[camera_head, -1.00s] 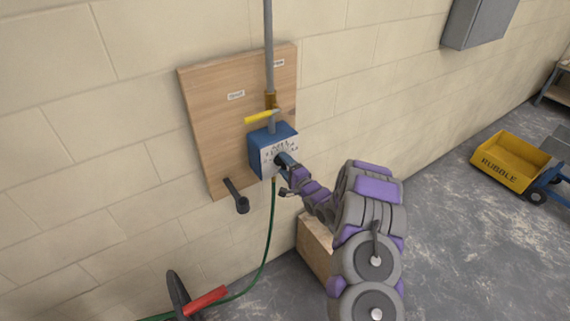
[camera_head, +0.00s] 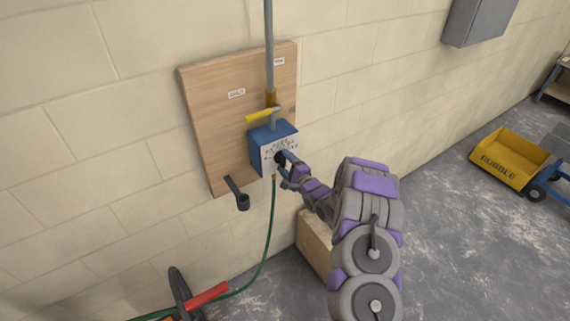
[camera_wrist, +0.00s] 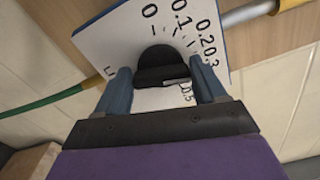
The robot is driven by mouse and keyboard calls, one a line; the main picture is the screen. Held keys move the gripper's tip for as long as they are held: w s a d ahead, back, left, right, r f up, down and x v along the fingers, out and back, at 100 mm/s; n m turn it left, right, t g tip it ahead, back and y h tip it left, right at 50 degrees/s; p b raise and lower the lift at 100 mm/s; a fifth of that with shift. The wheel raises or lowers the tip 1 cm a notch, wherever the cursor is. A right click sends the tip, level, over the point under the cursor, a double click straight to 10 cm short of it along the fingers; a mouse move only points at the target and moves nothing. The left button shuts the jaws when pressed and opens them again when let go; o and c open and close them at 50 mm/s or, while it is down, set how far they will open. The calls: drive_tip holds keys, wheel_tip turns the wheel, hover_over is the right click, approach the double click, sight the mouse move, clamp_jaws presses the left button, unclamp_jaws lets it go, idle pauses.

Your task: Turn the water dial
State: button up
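The water dial is a round black knob (camera_wrist: 158,66) on the white scale face of a blue box (camera_head: 262,152), fixed to a wooden wall board. The wrist view shows a pale mark on the knob's lower edge, near a partly covered "0.5" on the scale (camera_wrist: 190,22). My gripper (camera_head: 286,160) is in front of the dial. The lower scale is partly hidden by the knob and fingers.
A yellow-handled valve (camera_head: 262,115) sits on the pipe above the box. A green hose (camera_head: 271,225) hangs below it. A black hook-like holder (camera_head: 237,193) sticks out at the board's lower left. A wooden block (camera_head: 314,246) stands on the floor beneath my arm.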

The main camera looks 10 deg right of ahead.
drive_tip(key=shift+o, duration=1.4)
drive_tip(key=shift+d+f, duration=0.15)
drive_tip(key=shift+f, duration=0.2)
drive_tip(key=shift+o, duration=0.9)
drive_tip(key=shift+d+r, duration=0.1)
drive_tip(key=shift+r, duration=0.1)
drive_tip(key=shift+s, duration=0.1)
drive_tip(key=v, duration=1.7)
drive_tip(key=shift+d+f, duration=0.1)
